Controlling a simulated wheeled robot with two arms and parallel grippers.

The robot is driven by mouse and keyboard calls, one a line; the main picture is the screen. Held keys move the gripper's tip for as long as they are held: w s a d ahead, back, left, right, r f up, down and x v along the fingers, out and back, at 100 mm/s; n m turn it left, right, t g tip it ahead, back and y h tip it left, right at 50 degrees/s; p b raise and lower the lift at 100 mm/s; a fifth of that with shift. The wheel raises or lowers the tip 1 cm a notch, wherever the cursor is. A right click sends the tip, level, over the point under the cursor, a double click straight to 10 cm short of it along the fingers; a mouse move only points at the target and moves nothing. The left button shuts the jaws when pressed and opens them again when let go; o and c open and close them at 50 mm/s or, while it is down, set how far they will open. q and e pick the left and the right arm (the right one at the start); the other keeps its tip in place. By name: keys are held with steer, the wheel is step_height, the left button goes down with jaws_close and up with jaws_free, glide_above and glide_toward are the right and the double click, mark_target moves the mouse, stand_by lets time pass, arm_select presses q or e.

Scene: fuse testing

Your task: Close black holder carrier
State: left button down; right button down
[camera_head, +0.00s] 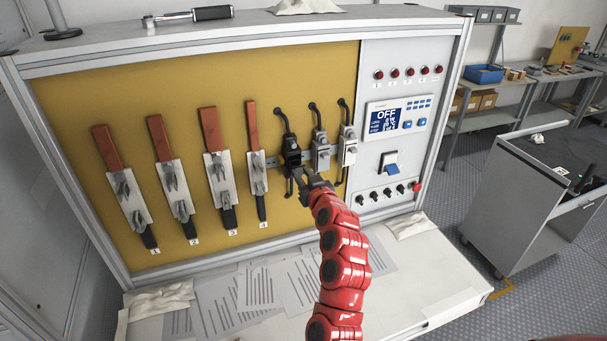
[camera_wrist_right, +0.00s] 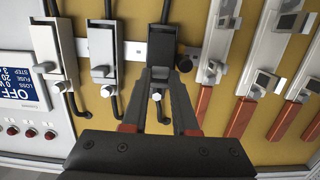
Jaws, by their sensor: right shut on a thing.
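The black holder (camera_head: 291,157) is the leftmost of three fuse holders on the yellow panel, right of the fuse numbered 4. Its black carrier also shows in the right wrist view (camera_wrist_right: 155,43), where the scene is upside down. My right gripper (camera_head: 303,178) reaches the lower part of this holder from below right. In the right wrist view its two fingers (camera_wrist_right: 160,73) are on either side of the lower black part, shut on the carrier. The fingers partly hide it, so its exact angle is hard to tell. My left gripper is not in view.
A grey holder (camera_head: 320,150) and a white holder (camera_head: 347,147) stand close on the right. Fuses with red-brown ends (camera_head: 254,150) are on the left. The control panel's display (camera_head: 386,120) reads OFF. Papers (camera_head: 240,298) lie on the bench below.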

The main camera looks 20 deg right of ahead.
mark_target(300, 171)
steer(key=shift+w+r+g, duration=0.75)
steer(key=shift+r+g, duration=0.15)
steer(key=shift+r, duration=0.2)
steer(key=shift+w+r+g, duration=0.2)
steer(key=shift+w+g, duration=0.2)
steer(key=shift+g, duration=0.3)
steer(key=shift+w+r+g+b, duration=0.15)
steer(key=shift+w+g+b, duration=0.55)
steer(key=shift+g, duration=0.3)
steer(key=c, duration=0.7)
jaws_free()
steer(key=shift+s, duration=0.15)
